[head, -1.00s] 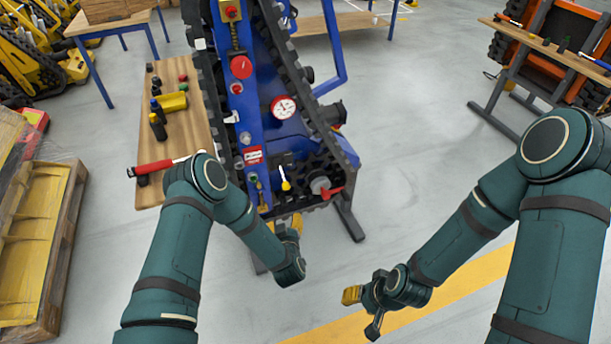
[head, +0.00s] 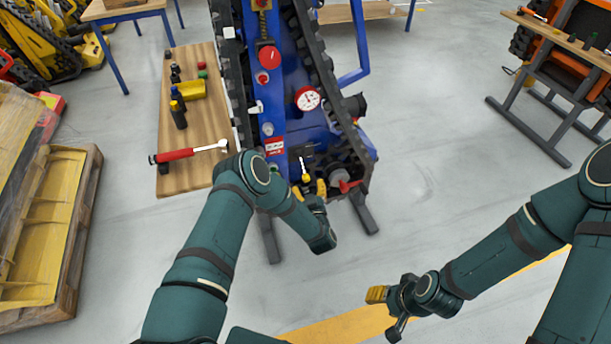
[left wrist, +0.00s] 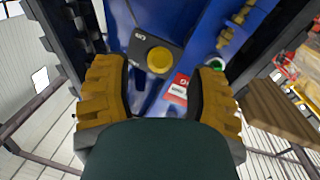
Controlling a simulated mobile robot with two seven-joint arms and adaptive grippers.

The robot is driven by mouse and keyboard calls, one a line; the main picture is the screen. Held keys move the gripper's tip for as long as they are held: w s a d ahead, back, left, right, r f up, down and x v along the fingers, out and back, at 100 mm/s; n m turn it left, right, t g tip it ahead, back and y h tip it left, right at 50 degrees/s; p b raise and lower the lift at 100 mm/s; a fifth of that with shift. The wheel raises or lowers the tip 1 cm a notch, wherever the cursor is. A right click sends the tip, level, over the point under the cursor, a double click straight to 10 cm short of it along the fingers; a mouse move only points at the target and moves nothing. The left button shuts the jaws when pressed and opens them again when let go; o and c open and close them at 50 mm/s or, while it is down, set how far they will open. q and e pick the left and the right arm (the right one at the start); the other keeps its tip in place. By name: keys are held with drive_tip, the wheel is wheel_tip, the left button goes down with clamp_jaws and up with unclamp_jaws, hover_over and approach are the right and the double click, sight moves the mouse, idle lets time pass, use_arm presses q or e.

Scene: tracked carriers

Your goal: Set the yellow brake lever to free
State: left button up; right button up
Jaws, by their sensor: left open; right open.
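The yellow brake lever (head: 306,177) is on a dark plate at the near end of the blue tracked carrier (head: 305,135). Its round yellow knob (left wrist: 160,60) faces the camera in the left wrist view. My left gripper (head: 309,189) is open, just on the near side of the lever. In the left wrist view the knob appears beyond and between the open yellow fingers (left wrist: 157,92), with no visible contact. The plate's lettering is too small to read. My right gripper (head: 386,311) is open and empty, low over the floor, away from the carrier.
A red-handled lever (head: 348,186) sits right of the brake lever. A red-and-white label (head: 274,146) and a gauge (head: 307,98) are nearby. A wooden bench (head: 205,125) with a red-handled tool (head: 187,153) stands left. A pallet (head: 78,235) lies further left.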

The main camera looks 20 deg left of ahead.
sight(305, 174)
use_arm(q)
drive_tip(key=x, duration=0.6)
drive_tip(key=shift+b, duration=0.4)
clamp_jaws()
